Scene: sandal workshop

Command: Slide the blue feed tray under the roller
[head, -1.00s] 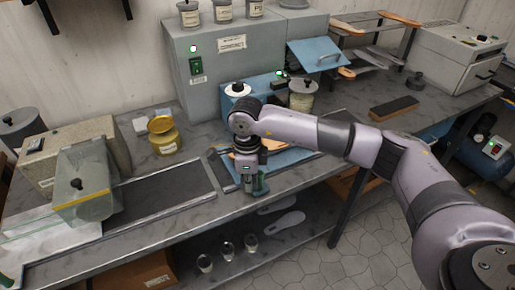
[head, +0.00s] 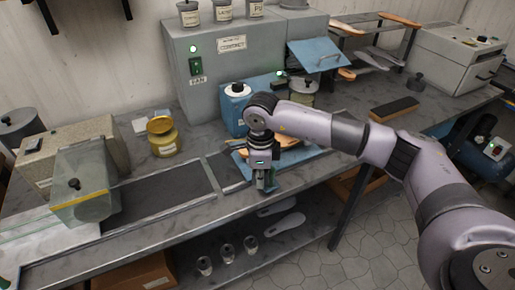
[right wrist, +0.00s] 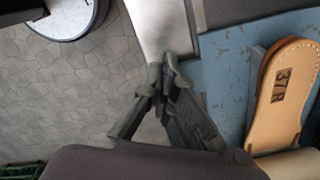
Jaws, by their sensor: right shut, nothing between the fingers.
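The blue feed tray (head: 285,176) lies on the bench in front of the blue machine (head: 232,112). A tan sole lies on it, marked 37R in the right wrist view (right wrist: 288,95). The tray's blue surface also shows in that view (right wrist: 225,75). My right gripper (head: 265,185) points down at the front left part of the tray. Its fingertips are shut with nothing between them, close beside the tray's edge in the right wrist view (right wrist: 166,82). I cannot tell whether they touch it. My arm hides the roller and part of the tray. My left gripper is out of view.
A yellow pot (head: 163,136) stands on the bench to the left. A grey cabinet (head: 240,60) stands behind. A lidded jar (head: 302,92) and a dark block (head: 393,108) are to the right.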

